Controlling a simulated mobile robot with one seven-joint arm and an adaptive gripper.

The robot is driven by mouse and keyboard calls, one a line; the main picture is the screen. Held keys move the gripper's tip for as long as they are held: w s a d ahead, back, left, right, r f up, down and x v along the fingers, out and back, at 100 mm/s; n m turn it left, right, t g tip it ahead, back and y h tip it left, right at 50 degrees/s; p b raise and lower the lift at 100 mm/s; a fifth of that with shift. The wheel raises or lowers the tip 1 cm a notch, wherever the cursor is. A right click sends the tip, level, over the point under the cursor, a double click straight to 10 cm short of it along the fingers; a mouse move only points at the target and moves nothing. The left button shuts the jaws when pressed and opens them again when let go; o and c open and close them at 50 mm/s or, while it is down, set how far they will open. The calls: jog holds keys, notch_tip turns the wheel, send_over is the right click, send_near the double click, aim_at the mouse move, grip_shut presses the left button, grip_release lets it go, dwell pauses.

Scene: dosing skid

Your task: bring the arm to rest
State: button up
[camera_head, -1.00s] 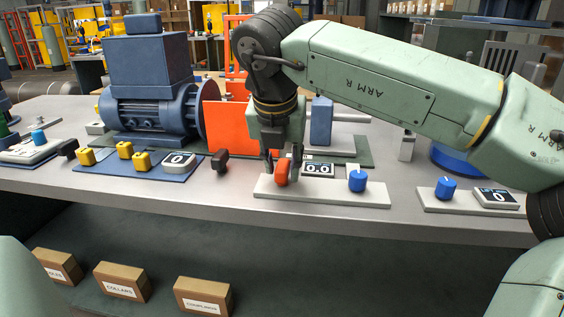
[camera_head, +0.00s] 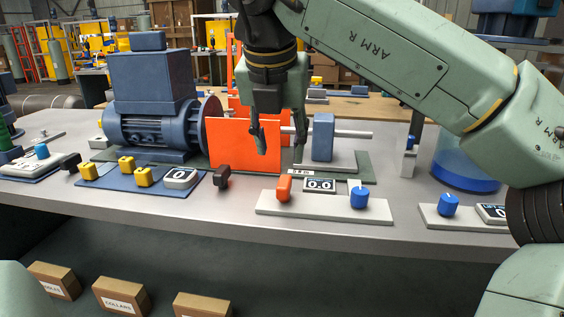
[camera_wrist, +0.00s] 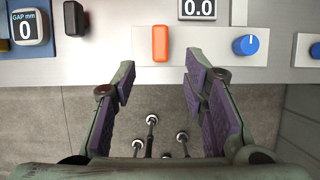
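My gripper (camera_head: 280,140) hangs from the green arm marked "ARM R" in the head view, above the bench and in front of the orange plate. Its fingers are apart with nothing between them; they also show spread in the wrist view (camera_wrist: 160,85). The orange knob (camera_head: 284,188) stands on a pale panel (camera_head: 300,206), below and apart from the fingers. In the wrist view the orange knob (camera_wrist: 160,43) lies beyond the fingertips.
A blue motor (camera_head: 150,110) and an orange plate (camera_head: 243,145) stand behind on the grey bench. Yellow knobs and a dark knob (camera_head: 221,176) are to the left. A blue block (camera_head: 322,138) is close right of the gripper. Cardboard boxes (camera_head: 121,296) sit below.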

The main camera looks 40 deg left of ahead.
jog(key=shift+v, duration=1.15)
